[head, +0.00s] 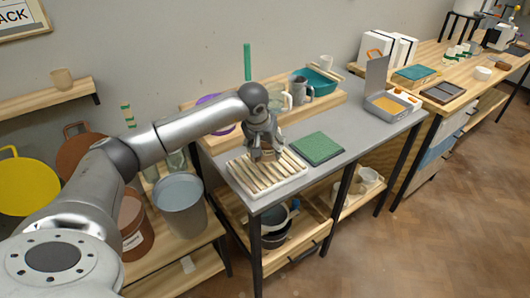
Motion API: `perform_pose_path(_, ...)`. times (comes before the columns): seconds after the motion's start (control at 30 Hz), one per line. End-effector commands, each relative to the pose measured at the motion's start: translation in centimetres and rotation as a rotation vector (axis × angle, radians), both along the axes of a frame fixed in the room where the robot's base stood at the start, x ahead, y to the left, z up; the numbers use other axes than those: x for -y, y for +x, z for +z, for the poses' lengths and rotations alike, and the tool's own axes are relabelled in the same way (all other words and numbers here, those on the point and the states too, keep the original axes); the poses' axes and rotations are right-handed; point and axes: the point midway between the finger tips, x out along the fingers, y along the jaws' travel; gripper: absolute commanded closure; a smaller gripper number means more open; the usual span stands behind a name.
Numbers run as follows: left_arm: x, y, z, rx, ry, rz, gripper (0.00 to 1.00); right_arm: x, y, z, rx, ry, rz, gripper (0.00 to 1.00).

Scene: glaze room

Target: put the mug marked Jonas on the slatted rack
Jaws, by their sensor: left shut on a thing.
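The slatted rack (243,183), pale wooden slats in a white frame, lies at the near left end of the grey worktop. My left gripper (265,148) points down over the rack's far part. It is shut on a small brownish mug (267,155), mostly hidden by the fingers. No name can be read on it, and I cannot tell whether it touches the slats. A grey mug (301,91) and a pale mug (285,98) stand on the wooden riser behind; no name is readable there either. My right gripper is not in view.
A green mat (316,148) lies right beside the rack. A grey open box (387,105) stands at the worktop's right end. A teal basin (320,80) sits at the back. A grey bucket (181,205) stands left of the worktop. Grey surface beyond the mat is clear.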

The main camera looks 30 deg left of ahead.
Motion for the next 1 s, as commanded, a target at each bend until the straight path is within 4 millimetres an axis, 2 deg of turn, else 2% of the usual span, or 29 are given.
perform_pose_path(0.2, 0.0, -0.1, -2.7, -0.002, 0.0, -0.001, 0.66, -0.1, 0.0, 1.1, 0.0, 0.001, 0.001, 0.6)
perform_pose_path(0.53, 0.0, -0.1, -3.2, 0.0, 0.0, -0.001, 0.66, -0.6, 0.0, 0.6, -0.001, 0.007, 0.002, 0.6)
perform_pose_path(0.57, 0.0, -0.1, -3.3, -0.002, 0.0, -0.001, 0.33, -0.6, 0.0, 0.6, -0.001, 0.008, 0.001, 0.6)
perform_pose_path(0.7, 0.0, -0.1, -3.2, -0.002, 0.0, -0.001, 0.15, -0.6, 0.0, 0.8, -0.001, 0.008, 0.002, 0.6)
perform_pose_path(1.0, 0.0, -0.1, -3.2, -0.002, 0.0, -0.001, 0.12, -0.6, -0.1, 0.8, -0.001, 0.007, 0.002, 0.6)
